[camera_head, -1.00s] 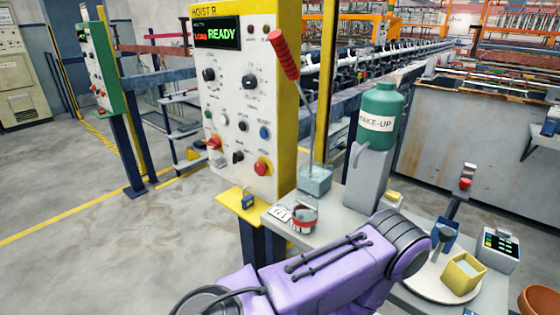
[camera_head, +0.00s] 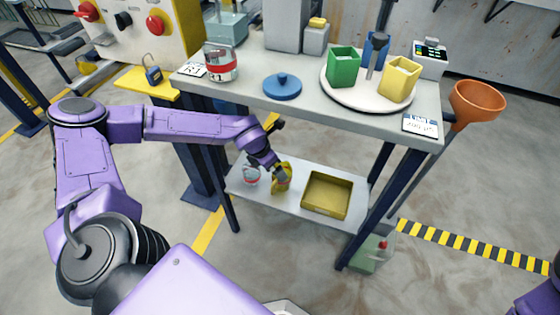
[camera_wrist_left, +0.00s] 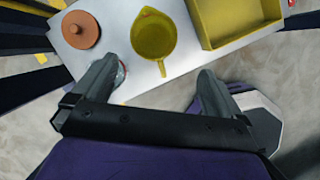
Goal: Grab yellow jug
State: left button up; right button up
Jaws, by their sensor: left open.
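The yellow jug (camera_wrist_left: 150,35) stands on the lower shelf of the table. In the left wrist view its open top faces me and its handle points toward my gripper. In the head view the jug (camera_head: 281,182) is partly hidden by my left gripper (camera_head: 277,172), which is over it. In the left wrist view my left gripper (camera_wrist_left: 157,70) is open, and the jug lies ahead of the gap between its fingers. I cannot tell whether they touch the jug. My right gripper is out of view.
An orange lid (camera_wrist_left: 81,29) shows in the left wrist view. The upper tabletop (camera_head: 300,107) overhangs, with legs on both sides. A jerrycan (camera_head: 370,255) stands on the floor.

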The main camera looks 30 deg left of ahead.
aim_at(279, 186)
pick_arm(q)
jog(key=shift+n, duration=0.3)
jog(key=b+x, duration=0.1)
jog(key=x, duration=0.5)
jog(key=a+b+x, duration=0.1)
jog(key=x, duration=0.3)
jog(key=shift+w+b, duration=0.35)
jog(key=shift+w, duration=0.05)
jog(key=shift+r, duration=0.1)
jog(key=c, duration=1)
